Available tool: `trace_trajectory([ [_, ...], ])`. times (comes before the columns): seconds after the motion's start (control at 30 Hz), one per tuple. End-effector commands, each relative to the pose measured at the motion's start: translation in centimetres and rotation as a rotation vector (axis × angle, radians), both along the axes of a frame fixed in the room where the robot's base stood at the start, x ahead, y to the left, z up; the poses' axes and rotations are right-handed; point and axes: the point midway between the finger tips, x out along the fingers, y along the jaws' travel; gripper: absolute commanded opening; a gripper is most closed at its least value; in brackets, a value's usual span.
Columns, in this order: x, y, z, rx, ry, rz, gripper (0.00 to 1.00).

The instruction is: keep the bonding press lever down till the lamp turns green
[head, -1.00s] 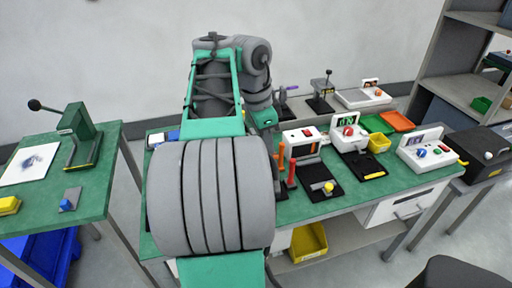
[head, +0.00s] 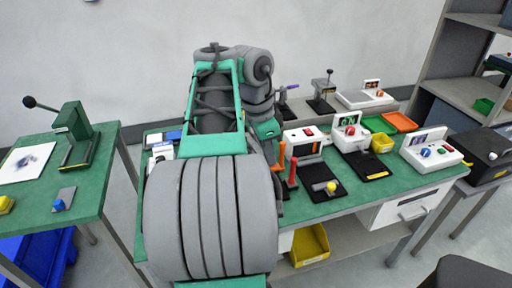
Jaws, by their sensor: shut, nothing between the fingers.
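A green lever press (head: 76,137) stands on the left table, its lever with a black ball knob (head: 29,102) raised to the left. A smaller black lever stand (head: 322,95) with an upright handle is at the back of the middle bench. Which of them is the bonding press I cannot tell for sure. No lit green lamp can be made out on either. My arm fills the middle of the view and reaches over the middle bench. My gripper's fingers are hidden behind the arm, so their contact with any lever does not show.
Orange and red upright handles (head: 292,172) stand close to my arm. A shelf rack (head: 455,85) is at the right. A floor gap separates the tables.

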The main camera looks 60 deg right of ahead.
Motion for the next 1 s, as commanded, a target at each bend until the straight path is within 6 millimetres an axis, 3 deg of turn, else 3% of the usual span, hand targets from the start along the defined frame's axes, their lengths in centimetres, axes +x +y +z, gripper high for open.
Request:
trace_trajectory([
  [0.37,-0.1,0.1,-0.3,0.000,0.000,0.000,0.00],
  [1.0,-0.5,0.5,-3.4,0.000,0.000,-0.001,0.00],
])
